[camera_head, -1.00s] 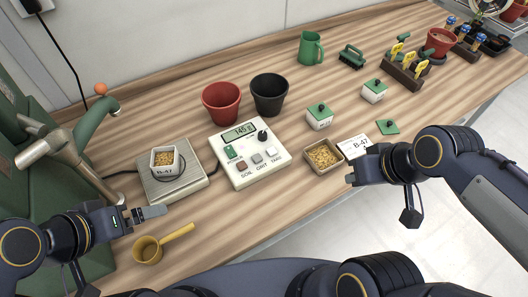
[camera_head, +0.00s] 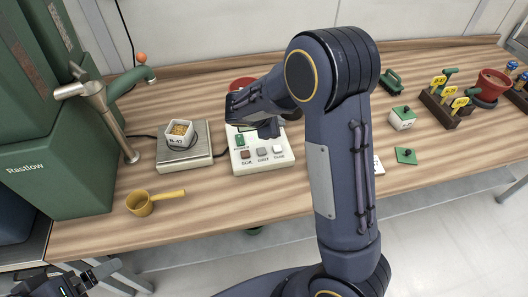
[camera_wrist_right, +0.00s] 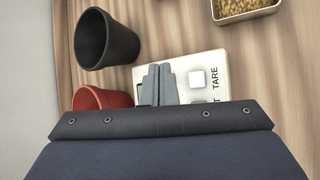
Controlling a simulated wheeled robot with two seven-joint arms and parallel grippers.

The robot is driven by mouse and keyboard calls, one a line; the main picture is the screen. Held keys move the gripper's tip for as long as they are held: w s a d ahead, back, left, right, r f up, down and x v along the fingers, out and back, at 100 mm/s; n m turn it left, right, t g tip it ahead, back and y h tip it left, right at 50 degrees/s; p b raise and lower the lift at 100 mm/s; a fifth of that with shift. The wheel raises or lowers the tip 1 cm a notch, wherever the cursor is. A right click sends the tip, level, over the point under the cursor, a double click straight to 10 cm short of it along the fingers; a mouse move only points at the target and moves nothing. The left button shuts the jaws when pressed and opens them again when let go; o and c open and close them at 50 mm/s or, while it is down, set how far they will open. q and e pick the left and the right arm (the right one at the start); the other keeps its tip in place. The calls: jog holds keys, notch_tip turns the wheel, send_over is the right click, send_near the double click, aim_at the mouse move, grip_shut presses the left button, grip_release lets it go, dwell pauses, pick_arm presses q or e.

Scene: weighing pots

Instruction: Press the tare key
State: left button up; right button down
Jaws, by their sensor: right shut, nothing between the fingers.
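The white control panel (camera_head: 270,167) stands right of the scale plate. Its white TARE key (camera_head: 278,149) is at the right end of a row beside GRIT and SOIL. The TARE key (camera_wrist_right: 197,78) also shows in the right wrist view. My right gripper (camera_wrist_right: 156,85) is shut and empty, over the panel, its fingertips beside the TARE key; contact cannot be seen.
A white pot (camera_head: 179,131) of grain stands on the scale plate (camera_head: 200,156). A yellow scoop (camera_head: 140,204) lies in front. A black pot (camera_wrist_right: 104,40) and red pot (camera_wrist_right: 90,97) stand close to my right gripper. A grain tray (camera_wrist_right: 245,8) is nearby.

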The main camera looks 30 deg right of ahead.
jog(key=shift+w+a+f, duration=0.1)
jog(key=shift+w+a, duration=0.15)
jog(key=shift+w, duration=0.1)
jog(key=shift+f, duration=0.1)
jog(key=b, duration=0.6)
send_over(275, 149)
notch_tip(275, 149, down, 8)
jog(key=shift+a+r, duration=0.1)
jog(key=shift+r, duration=0.05)
jog(key=shift+f+b, duration=0.5)
jog(key=shift+f, duration=0.1)
dwell(1.2)
jog(key=shift+f+b, duration=0.3)
jog(key=shift+b, duration=0.2)
